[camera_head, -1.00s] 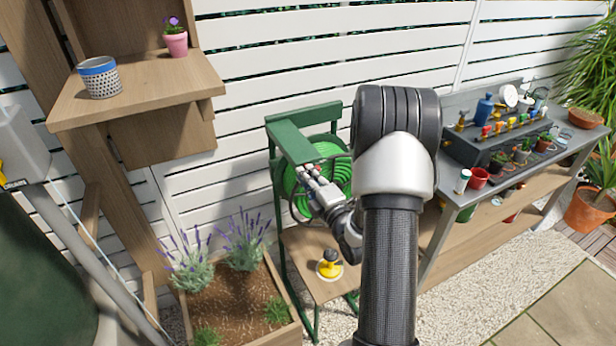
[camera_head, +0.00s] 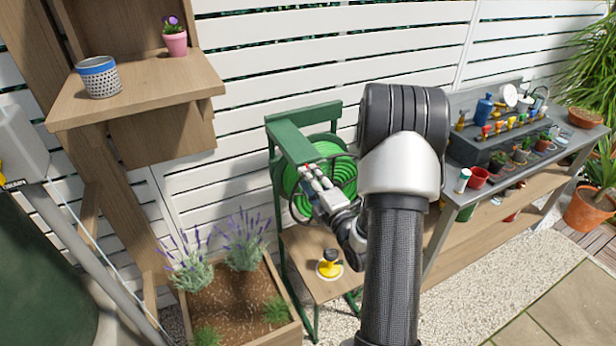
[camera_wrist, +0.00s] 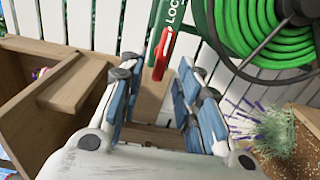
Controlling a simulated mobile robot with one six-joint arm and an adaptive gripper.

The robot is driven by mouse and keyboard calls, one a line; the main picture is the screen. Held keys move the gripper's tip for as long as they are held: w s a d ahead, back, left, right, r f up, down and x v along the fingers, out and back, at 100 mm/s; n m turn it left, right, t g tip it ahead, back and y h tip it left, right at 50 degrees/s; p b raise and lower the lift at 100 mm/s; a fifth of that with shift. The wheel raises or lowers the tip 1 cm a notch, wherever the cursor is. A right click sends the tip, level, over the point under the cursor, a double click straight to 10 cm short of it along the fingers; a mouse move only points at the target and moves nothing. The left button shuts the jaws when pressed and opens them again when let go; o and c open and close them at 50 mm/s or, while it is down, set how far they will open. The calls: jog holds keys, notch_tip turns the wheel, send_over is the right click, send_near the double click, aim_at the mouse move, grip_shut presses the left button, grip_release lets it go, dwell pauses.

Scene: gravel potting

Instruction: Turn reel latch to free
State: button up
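The red latch (camera_wrist: 163,55) shows in the wrist view beside white lettering reading "LOC…" on a green frame bar (camera_wrist: 181,12). My gripper (camera_wrist: 157,78) has its blue-padded fingers apart, with the latch's lower end just past the fingertips and between them in the picture. I cannot tell whether either finger touches it. In the camera_head view my gripper (camera_head: 311,172) is in front of the reel of green hose (camera_head: 338,170), under the green top bar (camera_head: 291,142) of the stand. The latch is hidden there.
A yellow-and-black item (camera_head: 329,264) sits on the wooden shelf (camera_head: 306,284) below the reel. A lavender planter (camera_head: 236,300) stands at left, and a grey potting bench (camera_head: 463,198) at right. A wooden shelf unit (camera_head: 140,88) stands at upper left.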

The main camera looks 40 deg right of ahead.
jog(key=v, duration=0.5)
jog(key=shift+s+a, duration=0.1)
jog(key=shift+s, duration=0.2)
jog(key=shift+w, duration=0.1)
